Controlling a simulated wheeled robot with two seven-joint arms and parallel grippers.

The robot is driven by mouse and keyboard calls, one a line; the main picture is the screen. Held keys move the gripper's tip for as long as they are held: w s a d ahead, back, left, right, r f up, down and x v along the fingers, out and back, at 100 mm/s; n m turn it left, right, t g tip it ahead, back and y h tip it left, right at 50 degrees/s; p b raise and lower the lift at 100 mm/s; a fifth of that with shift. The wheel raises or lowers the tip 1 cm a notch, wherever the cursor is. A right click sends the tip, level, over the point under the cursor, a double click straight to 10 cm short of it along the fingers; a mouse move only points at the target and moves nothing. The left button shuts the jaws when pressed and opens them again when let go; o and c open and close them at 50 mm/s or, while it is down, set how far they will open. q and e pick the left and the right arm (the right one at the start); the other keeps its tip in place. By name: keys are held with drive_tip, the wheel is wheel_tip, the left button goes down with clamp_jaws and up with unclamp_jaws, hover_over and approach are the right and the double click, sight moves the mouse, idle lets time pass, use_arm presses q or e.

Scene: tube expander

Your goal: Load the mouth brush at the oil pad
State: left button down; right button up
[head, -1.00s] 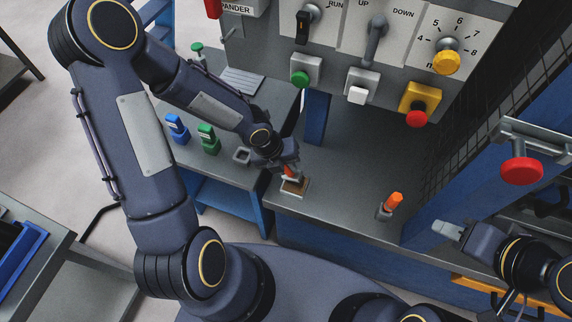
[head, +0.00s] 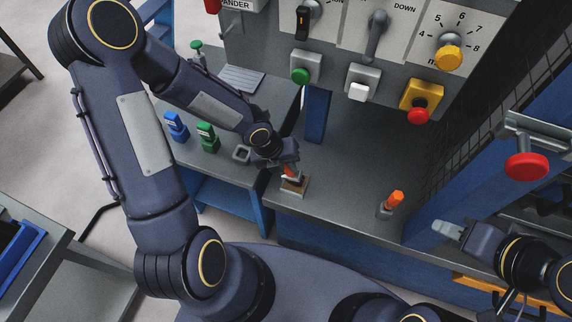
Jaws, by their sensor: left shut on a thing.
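The oil pad (head: 297,190) is a small tan square block on the grey bench near its front edge. My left gripper (head: 289,172) is directly above the pad, shut on an orange-red handled tool, the mouth brush (head: 290,171). The brush's lower end is at the pad; I cannot tell whether it touches, as the gripper and handle hide part of it. My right gripper (head: 447,230) is at the right, away from the pad, with its pale fingers close together and nothing visible between them.
An orange-handled tool (head: 394,201) stands in a holder on the bench to the right. A blue item (head: 176,128) and a green item (head: 208,138) stand on the left table beside an empty square holder (head: 242,154). The control panel (head: 345,45) with knobs and buttons rises behind.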

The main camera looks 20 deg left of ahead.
use_arm(q)
drive_tip(key=shift+f+b, duration=0.3)
drive_tip(key=shift+f, duration=0.2)
idle(1.1)
wheel_tip(320, 180, up, 7)
drive_tip(key=p, duration=0.7)
drive_tip(key=shift+r, duration=0.1)
idle(0.8)
